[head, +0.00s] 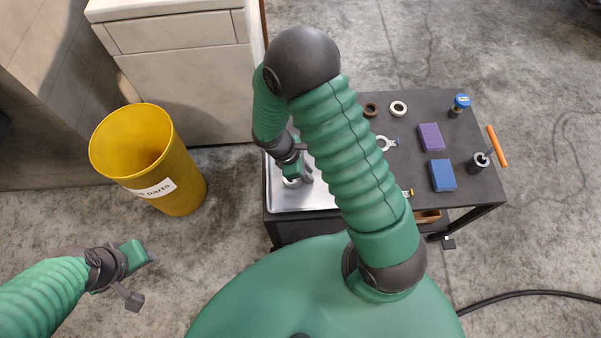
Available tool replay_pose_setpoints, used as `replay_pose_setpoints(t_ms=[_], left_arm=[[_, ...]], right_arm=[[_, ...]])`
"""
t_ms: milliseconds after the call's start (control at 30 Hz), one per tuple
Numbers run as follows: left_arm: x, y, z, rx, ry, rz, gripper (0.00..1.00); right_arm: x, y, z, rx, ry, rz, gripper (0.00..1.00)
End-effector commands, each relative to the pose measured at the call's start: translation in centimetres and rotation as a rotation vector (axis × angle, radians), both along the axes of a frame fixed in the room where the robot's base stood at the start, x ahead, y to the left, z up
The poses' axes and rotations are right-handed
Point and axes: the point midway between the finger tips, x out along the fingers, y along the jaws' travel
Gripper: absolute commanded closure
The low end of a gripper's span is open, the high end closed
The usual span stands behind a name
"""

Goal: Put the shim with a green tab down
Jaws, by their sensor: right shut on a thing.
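My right gripper (297,180) is low over the silver tray (285,203) at the left end of the dark table. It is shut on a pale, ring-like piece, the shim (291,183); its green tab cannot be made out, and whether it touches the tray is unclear. Another shim with a blue tab (386,143) lies on the table right of my arm. A part with a yellow tab (408,192) shows partly beside my arm. My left gripper (143,279) is open and empty over the floor at lower left.
The dark table (400,122) also holds a brown ring (371,109), a white ring (398,108), a purple block (431,137), a blue block (442,175), a blue-topped item (461,102) and an orange-handled tool (496,146). A yellow bin (180,190) stands left of the table.

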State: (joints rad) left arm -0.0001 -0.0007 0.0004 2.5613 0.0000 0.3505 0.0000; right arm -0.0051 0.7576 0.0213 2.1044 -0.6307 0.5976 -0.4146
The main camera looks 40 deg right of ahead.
Motion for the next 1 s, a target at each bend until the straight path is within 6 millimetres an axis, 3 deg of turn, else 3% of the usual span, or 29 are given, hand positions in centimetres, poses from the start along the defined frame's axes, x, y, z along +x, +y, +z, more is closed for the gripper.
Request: replay_pose_setpoints(t_ms=[267,300,467,1000], left_arm=[[0.08,0.02,-0.16,0.0,-0.001,0.0,0.64],[0.07,0.02,-0.18,0.0,-0.001,0.001,0.64],[0.07,0.03,-0.13,0.0,-0.001,0.001,0.64],[0.06,0.02,-0.13,0.0,-0.001,0.0,0.64]], right_arm=[[0.16,0.43,-0.14,-0.006,0.001,0.002,1.0],[0.15,0.41,-0.22,-0.005,0.0,0.002,0.81],[0.12,0.33,-0.15,-0.004,-0.001,0.001,0.6],[0.11,0.33,-0.16,-0.004,0.001,0.001,0.6]])
